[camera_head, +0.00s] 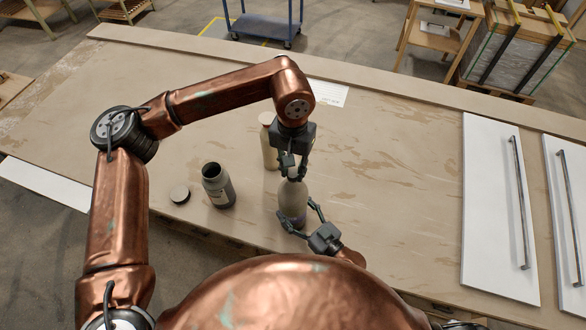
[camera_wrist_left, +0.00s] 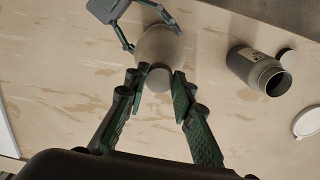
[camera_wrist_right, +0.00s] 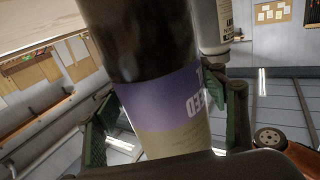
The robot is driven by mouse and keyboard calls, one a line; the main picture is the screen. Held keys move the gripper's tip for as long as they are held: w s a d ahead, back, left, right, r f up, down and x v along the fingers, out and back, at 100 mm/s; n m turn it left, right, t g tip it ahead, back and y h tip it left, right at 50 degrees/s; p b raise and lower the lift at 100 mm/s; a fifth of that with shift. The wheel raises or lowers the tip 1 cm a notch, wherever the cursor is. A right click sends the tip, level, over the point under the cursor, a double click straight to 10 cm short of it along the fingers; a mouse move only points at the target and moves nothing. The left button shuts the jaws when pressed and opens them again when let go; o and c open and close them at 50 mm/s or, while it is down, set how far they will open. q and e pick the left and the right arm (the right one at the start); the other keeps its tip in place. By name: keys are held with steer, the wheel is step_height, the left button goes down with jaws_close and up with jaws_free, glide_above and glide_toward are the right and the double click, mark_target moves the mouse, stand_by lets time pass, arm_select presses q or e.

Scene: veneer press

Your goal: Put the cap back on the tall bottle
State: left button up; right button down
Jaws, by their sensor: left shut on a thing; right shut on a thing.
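The tall bottle (camera_head: 291,203) stands upright near the table's front edge, pale grey-beige above with a purple label band low down. My right gripper (camera_head: 302,224) is shut around its lower body, and the label (camera_wrist_right: 165,103) shows between the fingers in the right wrist view. My left gripper (camera_head: 292,171) points down at the bottle's top and is shut on the small grey cap (camera_wrist_left: 159,79). In the left wrist view the cap lines up over the bottle's shoulder (camera_wrist_left: 160,46). I cannot tell whether it touches the neck, which is hidden.
An open dark jar (camera_head: 217,187) stands to the left, with a loose round lid (camera_head: 180,194) beside it. Another beige bottle with a reddish top (camera_head: 268,145) stands just behind. White panels with handles (camera_head: 498,205) lie at the right. The table between is clear.

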arm_select(q)
steer(key=m, duration=0.4)
steer(key=shift+m, duration=0.3)
steer(key=o, duration=0.7)
steer(key=shift+c, duration=0.2)
steer(key=shift+r, duration=2.3)
steer(key=shift+c, duration=0.3)
